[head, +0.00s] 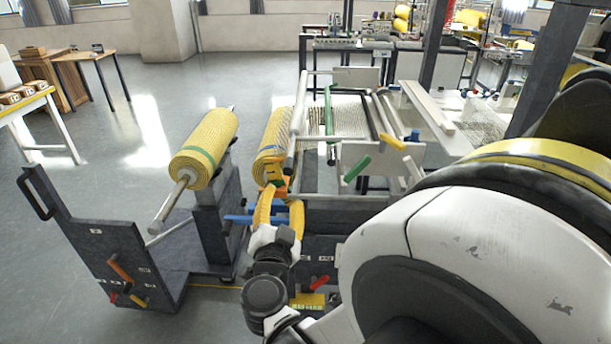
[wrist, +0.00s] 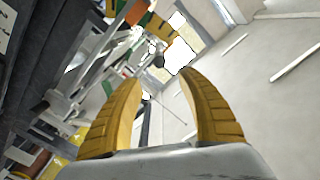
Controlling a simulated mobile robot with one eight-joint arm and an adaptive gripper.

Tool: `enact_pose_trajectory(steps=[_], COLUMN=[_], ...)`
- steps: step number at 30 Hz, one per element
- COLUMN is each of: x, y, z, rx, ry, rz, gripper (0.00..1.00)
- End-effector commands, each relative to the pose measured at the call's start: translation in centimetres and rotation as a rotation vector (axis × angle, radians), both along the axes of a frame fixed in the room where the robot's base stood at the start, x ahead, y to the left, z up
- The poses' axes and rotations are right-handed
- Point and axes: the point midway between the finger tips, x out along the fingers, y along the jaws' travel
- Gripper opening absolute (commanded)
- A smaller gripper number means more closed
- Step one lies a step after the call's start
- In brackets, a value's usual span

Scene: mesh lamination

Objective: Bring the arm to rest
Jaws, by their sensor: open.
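My gripper (head: 281,203) stands in the middle of the head view, in front of the lamination machine, with its two yellow fingers pointing away from me. In the wrist view my gripper (wrist: 160,84) shows both curved yellow fingers spread apart, with nothing between them. In the head view, an orange and yellow part (head: 277,180) of the machine shows just beyond the fingertips; I cannot tell whether they touch. My white and black arm fills the right foreground and hides part of the machine.
A yellow mesh roll (head: 204,147) with a green band sits on a dark cart (head: 90,240) at left. Another yellow roll (head: 272,138) is on the machine. Blue bars (head: 250,219) and a green handle (head: 357,168) stick out nearby. Open floor (head: 235,75) lies behind at left.

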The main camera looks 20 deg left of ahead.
Motion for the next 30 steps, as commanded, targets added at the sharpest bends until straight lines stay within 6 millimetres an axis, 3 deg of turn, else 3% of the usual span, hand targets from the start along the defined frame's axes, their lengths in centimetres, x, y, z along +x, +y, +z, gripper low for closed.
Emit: enact_pose_trajectory(steps=[5,8,13,17,20,23,27,30], x=[0.3,1.3,2.7,2.1,0.7,-1.5,-6.3,-10.0], y=[-0.3,-1.4,-5.2,-9.4,-13.6,-18.9,-27.7,-33.0], z=[0.7,3.6,10.9,13.0,12.1,9.6,4.6,1.8], rx=[0.000,-0.007,-0.085,-0.210,-0.324,-0.437,-0.565,-0.615], ry=[-0.012,-0.056,-0.147,-0.117,-0.021,0.134,0.416,0.594], rz=[0.006,0.038,0.167,0.270,0.321,0.332,0.274,0.205], gripper=[0.46,0.46,0.46,0.46,0.46,0.46,0.46,0.46])
